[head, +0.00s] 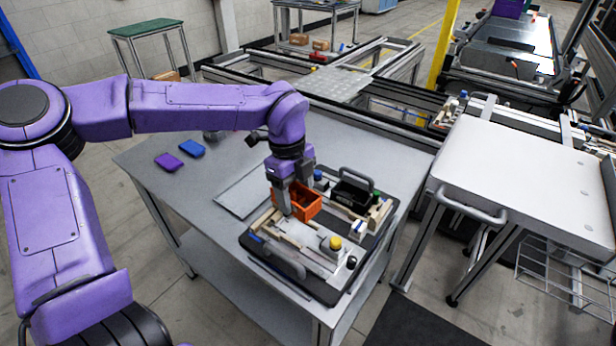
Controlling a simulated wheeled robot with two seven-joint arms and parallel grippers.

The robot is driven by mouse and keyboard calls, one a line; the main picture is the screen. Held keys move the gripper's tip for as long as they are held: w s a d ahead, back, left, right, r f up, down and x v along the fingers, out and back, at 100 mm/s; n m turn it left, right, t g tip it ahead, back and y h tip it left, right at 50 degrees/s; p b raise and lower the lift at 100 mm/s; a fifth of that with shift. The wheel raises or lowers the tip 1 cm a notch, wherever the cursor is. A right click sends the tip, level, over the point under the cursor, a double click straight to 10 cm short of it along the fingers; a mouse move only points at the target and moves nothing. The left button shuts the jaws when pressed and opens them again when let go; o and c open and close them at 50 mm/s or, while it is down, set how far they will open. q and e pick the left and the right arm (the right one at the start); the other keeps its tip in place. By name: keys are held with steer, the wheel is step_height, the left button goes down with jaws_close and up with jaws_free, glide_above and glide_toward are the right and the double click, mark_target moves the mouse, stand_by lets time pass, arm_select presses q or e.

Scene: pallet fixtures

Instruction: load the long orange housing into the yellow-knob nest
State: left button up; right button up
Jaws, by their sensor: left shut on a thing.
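The orange housing (305,203) is an open box held in my left gripper (290,205). The gripper is shut on its left wall, over the middle of the black pallet plate (262,262). Whether the housing touches the plate or hangs just above it, I cannot tell. The nest with the yellow knob (335,242) is at the front of the plate, just below and right of the housing. Its pale floor (300,232) shows bare in part. My right gripper is not in view.
A black handled housing (353,190) sits at the back of the plate near a blue knob (318,175). A purple block (169,162) and a blue block (192,148) lie on the grey table (170,195). A white-topped cart (530,170) stands to the right.

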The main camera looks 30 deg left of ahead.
arm_select(q)
steer(key=shift+w+n, duration=0.15)
steer(key=shift+n, duration=0.25)
steer(key=shift+s+f+b, duration=0.25)
steer(key=shift+f+b, duration=0.1)
steer(key=shift+b, duration=0.1)
step_height(320, 180, down, 6)
steer(key=b, duration=0.4)
steer(key=shift+w+b, duration=0.1)
steer(key=shift+b, duration=0.25)
steer(key=shift+f, duration=0.35)
steer(key=shift+a+r, duration=0.1)
steer(key=shift+a, duration=0.05)
